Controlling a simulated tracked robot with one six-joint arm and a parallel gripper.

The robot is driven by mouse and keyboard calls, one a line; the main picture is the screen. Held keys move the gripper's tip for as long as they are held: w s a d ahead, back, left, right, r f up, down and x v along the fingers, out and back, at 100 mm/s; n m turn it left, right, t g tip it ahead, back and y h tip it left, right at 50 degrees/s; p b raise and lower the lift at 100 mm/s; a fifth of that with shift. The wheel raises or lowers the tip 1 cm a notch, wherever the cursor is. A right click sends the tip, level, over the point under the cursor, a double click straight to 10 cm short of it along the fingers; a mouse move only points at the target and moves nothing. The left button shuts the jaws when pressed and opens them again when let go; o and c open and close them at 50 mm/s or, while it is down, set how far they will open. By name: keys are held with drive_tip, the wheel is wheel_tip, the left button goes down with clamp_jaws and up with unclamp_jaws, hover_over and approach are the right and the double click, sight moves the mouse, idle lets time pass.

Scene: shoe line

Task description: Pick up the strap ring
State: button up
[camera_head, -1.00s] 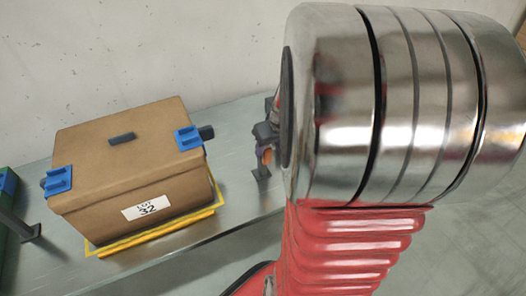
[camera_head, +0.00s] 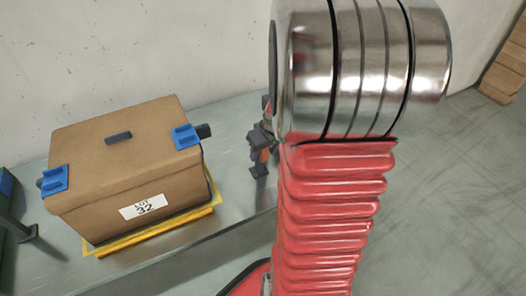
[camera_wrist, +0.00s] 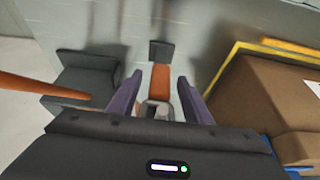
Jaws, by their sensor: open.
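In the wrist view an orange strap (camera_wrist: 160,84) with a grey piece (camera_wrist: 156,107) at its near end lies between my fingers; I take this for the strap ring, though its loop is not clear. My gripper (camera_wrist: 160,75) is open, a purple finger on each side of the strap, with gaps visible. Whether the fingertips are level with the strap is hard to tell. In the head view a small orange patch (camera_head: 264,154) shows among dark parts beside my arm, which hides much of that spot.
A brown box (camera_head: 125,155) with blue clips and a "LOT 32" label sits in a yellow frame (camera_head: 150,237) on the grey bench (camera_head: 232,190). In the wrist view its brown side (camera_wrist: 265,95) is close on the right. A dark block (camera_wrist: 88,80) is on the left.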

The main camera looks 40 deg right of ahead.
drive_tip(key=shift+c, duration=0.4)
drive_tip(key=c, duration=0.9)
drive_tip(key=shift+r, duration=0.15)
